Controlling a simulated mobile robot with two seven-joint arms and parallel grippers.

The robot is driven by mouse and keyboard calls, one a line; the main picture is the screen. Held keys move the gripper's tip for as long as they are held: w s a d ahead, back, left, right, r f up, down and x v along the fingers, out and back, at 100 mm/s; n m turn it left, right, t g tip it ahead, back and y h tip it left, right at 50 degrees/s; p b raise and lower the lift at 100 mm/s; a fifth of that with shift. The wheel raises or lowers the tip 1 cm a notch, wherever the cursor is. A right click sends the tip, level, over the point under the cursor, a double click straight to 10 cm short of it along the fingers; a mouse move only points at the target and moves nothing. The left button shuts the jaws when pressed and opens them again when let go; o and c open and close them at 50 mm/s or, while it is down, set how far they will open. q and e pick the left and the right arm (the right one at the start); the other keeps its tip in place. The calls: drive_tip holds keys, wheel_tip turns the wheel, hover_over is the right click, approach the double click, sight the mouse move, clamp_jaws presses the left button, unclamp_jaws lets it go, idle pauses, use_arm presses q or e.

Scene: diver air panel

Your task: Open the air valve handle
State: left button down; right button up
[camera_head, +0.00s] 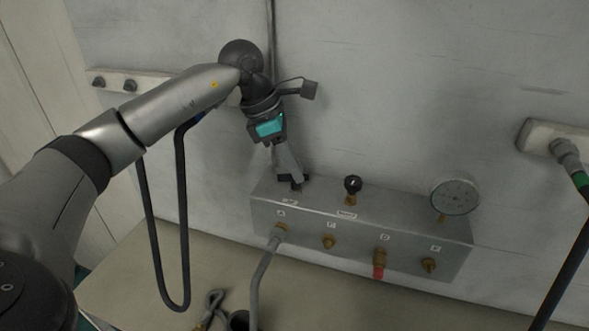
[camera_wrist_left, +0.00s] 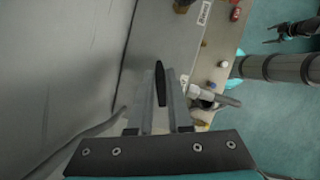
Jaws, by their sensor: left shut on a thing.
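The air valve handle is a thin black lever, seen edge-on in the wrist view (camera_wrist_left: 160,82). It stands at the left end of the top of the grey metal panel box (camera_head: 340,228). My left gripper (camera_head: 293,181) comes down on it from above. In the wrist view, its two fingers (camera_wrist_left: 160,112) lie on either side of the lever and are shut on it. In the head view the fingers hide most of the handle.
A black knob (camera_head: 352,184) and a round gauge (camera_head: 455,196) stand on the box, right of my gripper. Brass ports line its front, with a grey hose (camera_head: 262,272) at the left one. A dark hose (camera_head: 183,230) hangs at left. The wall lies close behind.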

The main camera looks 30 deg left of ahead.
use_arm(q)
drive_tip(key=n+y+b, duration=0.1)
drive_tip(key=n, duration=0.2)
drive_tip(key=n+t+y+b, duration=0.1)
drive_tip(key=n, duration=0.2)
drive_tip(key=shift+d+t, duration=0.1)
drive_tip(key=shift+t, duration=0.2)
drive_tip(key=n+y, duration=0.1)
drive_tip(key=n, duration=0.2)
drive_tip(key=n+y+b, duration=0.1)
drive_tip(key=n, duration=0.1)
drive_tip(key=shift+n, duration=0.4)
drive_tip(key=shift+b, duration=0.3)
drive_tip(key=c, duration=0.8)
unclamp_jaws()
drive_tip(key=shift+c, duration=0.2)
drive_tip(key=p+v, duration=0.1)
drive_tip(key=v, duration=1.4)
drive_tip(key=shift+s, duration=0.25)
drive_tip(key=shift+d, duration=0.1)
